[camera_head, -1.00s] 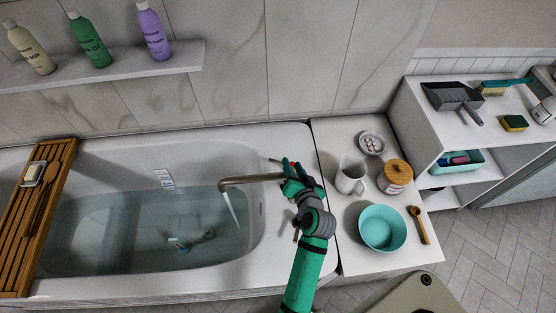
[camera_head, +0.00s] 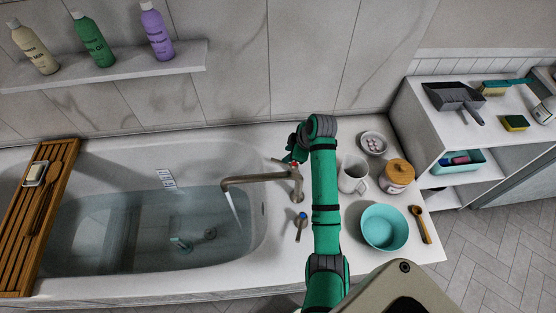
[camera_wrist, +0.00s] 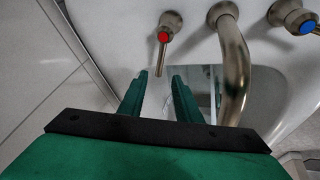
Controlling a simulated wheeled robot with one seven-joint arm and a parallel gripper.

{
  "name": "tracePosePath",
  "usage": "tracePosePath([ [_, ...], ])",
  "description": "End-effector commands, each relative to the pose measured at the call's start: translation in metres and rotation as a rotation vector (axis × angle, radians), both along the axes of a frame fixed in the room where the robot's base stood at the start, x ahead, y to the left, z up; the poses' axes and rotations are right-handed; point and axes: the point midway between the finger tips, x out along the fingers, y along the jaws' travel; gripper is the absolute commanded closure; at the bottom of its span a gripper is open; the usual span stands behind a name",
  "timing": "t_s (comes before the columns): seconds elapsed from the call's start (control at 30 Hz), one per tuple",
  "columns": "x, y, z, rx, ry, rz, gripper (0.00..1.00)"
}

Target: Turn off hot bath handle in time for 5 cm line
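The hot bath handle (camera_head: 279,161), with a red cap, is at the back of the tub's right rim; its lever points left. It also shows in the wrist view (camera_wrist: 162,55). My gripper (camera_wrist: 160,78) is open, its fingertips on either side of the lever's free end in that view; contact cannot be told. In the head view my gripper (camera_head: 292,154) is partly hidden by my arm. The spout (camera_head: 255,180) pours a water stream (camera_head: 233,208) into the bath water (camera_head: 130,232). A white marked label (camera_head: 165,179) is on the tub's back wall, its lines too small to read.
The blue-capped cold handle (camera_head: 301,226) is in front of the spout, which stands close to my gripper (camera_wrist: 234,70). A counter at right holds a white pitcher (camera_head: 353,174), wooden-lidded jar (camera_head: 397,177) and turquoise bowl (camera_head: 384,228). A wooden bath tray (camera_head: 22,230) spans the tub's left end.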

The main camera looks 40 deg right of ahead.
Motion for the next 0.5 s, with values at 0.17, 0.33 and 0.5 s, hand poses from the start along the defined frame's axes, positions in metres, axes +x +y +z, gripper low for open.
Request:
tracePosePath([
  [0.17, 0.012, 0.004, -0.027, 0.003, 0.001, -0.001, 0.69],
  [0.33, 0.024, 0.007, -0.055, 0.003, 0.001, -0.002, 0.69],
  [0.5, 0.034, 0.009, -0.075, 0.002, 0.000, -0.003, 0.69],
])
